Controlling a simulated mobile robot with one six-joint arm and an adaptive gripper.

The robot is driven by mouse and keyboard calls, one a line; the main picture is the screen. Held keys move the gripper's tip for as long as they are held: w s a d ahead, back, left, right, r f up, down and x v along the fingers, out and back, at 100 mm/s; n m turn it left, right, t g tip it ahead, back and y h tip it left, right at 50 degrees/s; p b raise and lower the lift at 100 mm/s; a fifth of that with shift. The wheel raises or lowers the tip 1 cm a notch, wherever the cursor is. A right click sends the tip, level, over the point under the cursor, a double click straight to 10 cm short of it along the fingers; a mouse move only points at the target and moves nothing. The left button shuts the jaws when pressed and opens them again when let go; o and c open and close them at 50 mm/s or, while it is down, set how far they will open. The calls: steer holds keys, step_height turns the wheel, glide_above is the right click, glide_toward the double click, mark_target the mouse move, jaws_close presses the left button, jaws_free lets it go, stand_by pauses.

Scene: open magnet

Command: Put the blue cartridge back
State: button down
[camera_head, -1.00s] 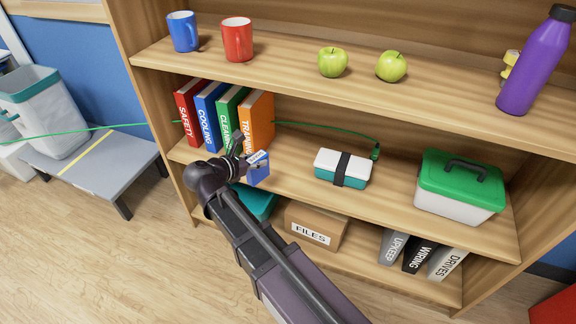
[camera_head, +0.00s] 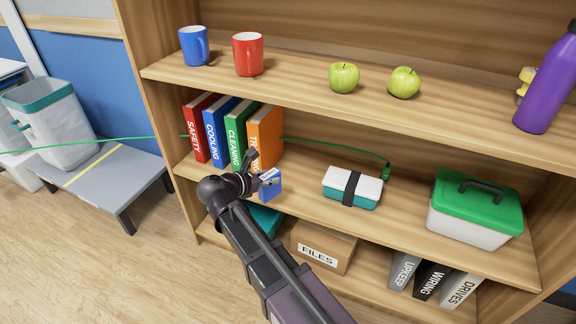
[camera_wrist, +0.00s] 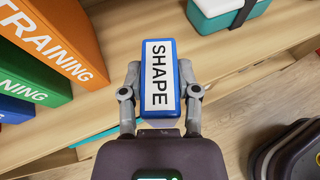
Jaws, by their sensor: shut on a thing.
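The blue cartridge (camera_head: 269,185) has a white label that reads SHAPE in the wrist view (camera_wrist: 158,76). My gripper (camera_head: 262,177) is shut on it, with one finger on each side of the cartridge in the wrist view (camera_wrist: 160,85). The cartridge is at the front edge of the middle shelf (camera_head: 310,208), to the right of the orange TRAINING binder. I cannot tell whether it touches the shelf. No empty place for the cartridge can be made out in these views.
Several binders, with the orange one (camera_head: 265,137) nearest, stand left of my gripper. A white and teal lunch box (camera_head: 339,181) and a green-lidded box (camera_head: 470,225) stand to the right. A green cable (camera_head: 330,147) runs behind. A FILES carton (camera_head: 323,247) is below.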

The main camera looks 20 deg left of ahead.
steer(key=w+d+f+b, duration=0.1)
steer(key=w, duration=1.3)
steer(key=shift+d+f, duration=0.2)
steer(key=shift+d, duration=0.2)
steer(key=shift+f+b, duration=1.8)
steer(key=shift+b, duration=0.1)
steer(key=shift+f, duration=0.1)
steer(key=shift+c, duration=1.7)
jaws_free()
